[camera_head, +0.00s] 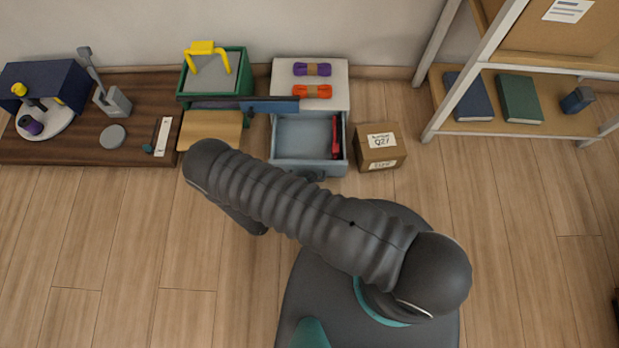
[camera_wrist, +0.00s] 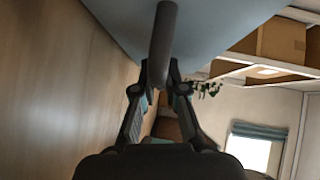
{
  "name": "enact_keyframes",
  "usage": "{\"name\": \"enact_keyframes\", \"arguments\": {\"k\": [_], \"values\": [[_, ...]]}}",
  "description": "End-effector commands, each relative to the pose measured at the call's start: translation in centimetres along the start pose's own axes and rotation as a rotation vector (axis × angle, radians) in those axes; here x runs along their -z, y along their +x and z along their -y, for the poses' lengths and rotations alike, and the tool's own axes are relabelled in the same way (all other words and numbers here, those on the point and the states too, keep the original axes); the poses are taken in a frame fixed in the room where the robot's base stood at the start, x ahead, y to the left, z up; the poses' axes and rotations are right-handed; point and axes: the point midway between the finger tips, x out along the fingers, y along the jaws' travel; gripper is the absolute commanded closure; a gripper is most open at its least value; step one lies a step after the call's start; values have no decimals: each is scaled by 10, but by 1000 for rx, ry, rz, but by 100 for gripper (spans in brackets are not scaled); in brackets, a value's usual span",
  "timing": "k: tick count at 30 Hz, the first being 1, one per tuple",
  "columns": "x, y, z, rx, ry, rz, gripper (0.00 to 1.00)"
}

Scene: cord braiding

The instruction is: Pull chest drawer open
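The chest (camera_head: 283,88) has a white top and stands against the wall. Its light blue drawer (camera_head: 300,140) is pulled out and its inside shows, with a red tool (camera_head: 336,137) along the right side. In the wrist view the drawer's pale blue front (camera_wrist: 215,30) fills the top, with the dark grey bar handle (camera_wrist: 164,40) sticking out toward me. The two fingers of my gripper (camera_wrist: 160,72) are on both sides of the handle and look closed on it. In the head view my arm hides most of the gripper.
Purple (camera_head: 312,69) and orange (camera_head: 312,91) cord bundles lie on the chest. A labelled cardboard box (camera_head: 380,150) stands on the floor close to the drawer's right. A green bin (camera_head: 243,62) and a wooden bench (camera_head: 90,150) are to the left, a shelf (camera_head: 560,128) to the right.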

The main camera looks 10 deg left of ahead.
Motion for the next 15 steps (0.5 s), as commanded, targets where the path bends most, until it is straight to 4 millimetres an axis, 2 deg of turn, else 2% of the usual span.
{"name": "enact_keyframes", "arguments": {"k": [11, 15], "values": [[0, -2, 0, 0, 0, 1, 78], [-1, -13, 0, 1, 0, 3, 78]]}}
